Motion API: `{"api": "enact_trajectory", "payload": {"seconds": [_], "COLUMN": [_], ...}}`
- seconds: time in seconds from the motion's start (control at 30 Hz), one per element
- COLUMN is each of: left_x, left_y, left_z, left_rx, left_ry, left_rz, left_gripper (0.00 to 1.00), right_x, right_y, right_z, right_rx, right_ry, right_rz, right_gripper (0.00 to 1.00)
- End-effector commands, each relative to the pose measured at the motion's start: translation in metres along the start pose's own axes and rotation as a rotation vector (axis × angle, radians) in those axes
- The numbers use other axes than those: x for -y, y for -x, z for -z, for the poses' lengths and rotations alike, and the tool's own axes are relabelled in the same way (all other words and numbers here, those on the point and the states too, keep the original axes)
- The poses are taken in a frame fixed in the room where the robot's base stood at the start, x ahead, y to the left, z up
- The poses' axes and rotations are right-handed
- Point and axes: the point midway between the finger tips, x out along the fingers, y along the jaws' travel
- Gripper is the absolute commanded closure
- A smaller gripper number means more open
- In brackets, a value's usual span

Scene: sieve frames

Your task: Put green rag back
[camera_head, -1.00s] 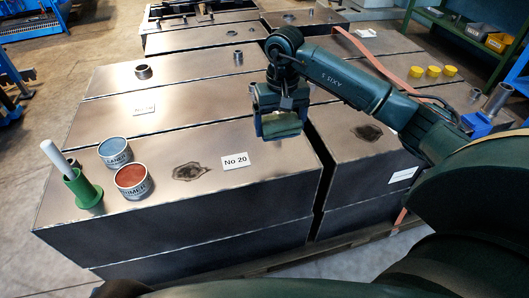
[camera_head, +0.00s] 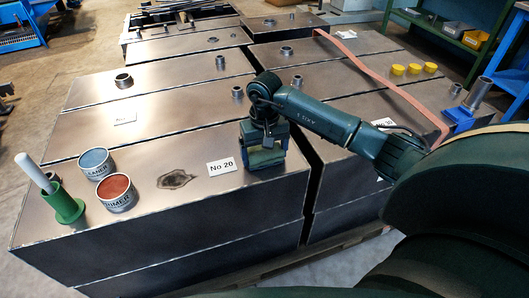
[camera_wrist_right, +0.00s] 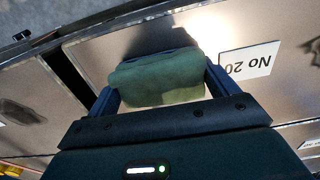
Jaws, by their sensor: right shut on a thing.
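The green rag (camera_wrist_right: 158,80) is a folded, soft block between the fingers of my right gripper (camera_wrist_right: 160,88) in the right wrist view. In the head view my right gripper (camera_head: 264,150) points down over the right end of the front metal tank (camera_head: 120,225), just right of the "No 20" label (camera_head: 221,166). The rag (camera_head: 264,157) shows low in its jaws. I cannot tell whether the rag touches the tank top. My left gripper is not in view.
A blue-grey can (camera_head: 95,163), a red can (camera_head: 116,192) and a green holder (camera_head: 64,206) with a white stick stand at the tank's left. A dark stain (camera_head: 175,180) lies left of the label. An orange strap (camera_head: 372,74) and yellow caps (camera_head: 414,68) are at right.

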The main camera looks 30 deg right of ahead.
Motion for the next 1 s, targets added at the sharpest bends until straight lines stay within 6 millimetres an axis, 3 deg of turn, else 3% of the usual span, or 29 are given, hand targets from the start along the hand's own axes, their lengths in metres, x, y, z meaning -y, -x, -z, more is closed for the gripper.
{"api": "enact_trajectory", "payload": {"seconds": [0.17, 0.2, 0.37, 0.7, 1.0], "left_x": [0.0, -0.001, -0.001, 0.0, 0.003], "left_y": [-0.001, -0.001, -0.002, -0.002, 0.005], "left_z": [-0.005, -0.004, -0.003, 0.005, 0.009], "left_rx": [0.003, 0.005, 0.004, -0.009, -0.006], "left_ry": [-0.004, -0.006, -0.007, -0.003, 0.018], "left_rz": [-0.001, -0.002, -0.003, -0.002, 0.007], "left_gripper": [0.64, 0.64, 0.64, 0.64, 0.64], "right_x": [0.0, 0.0, 0.0, 0.0, -0.001], "right_y": [-0.004, -0.003, -0.003, 0.005, 0.066], "right_z": [0.0, 0.0, 0.0, 0.0, 0.001], "right_rx": [-0.001, 0.0, 0.0, -0.001, -0.005], "right_ry": [0.0, 0.0, 0.0, 0.0, 0.0], "right_rz": [0.0, 0.001, 0.001, 0.0, -0.001], "right_gripper": [0.35, 0.12, 0.0, 0.0, 0.0]}}
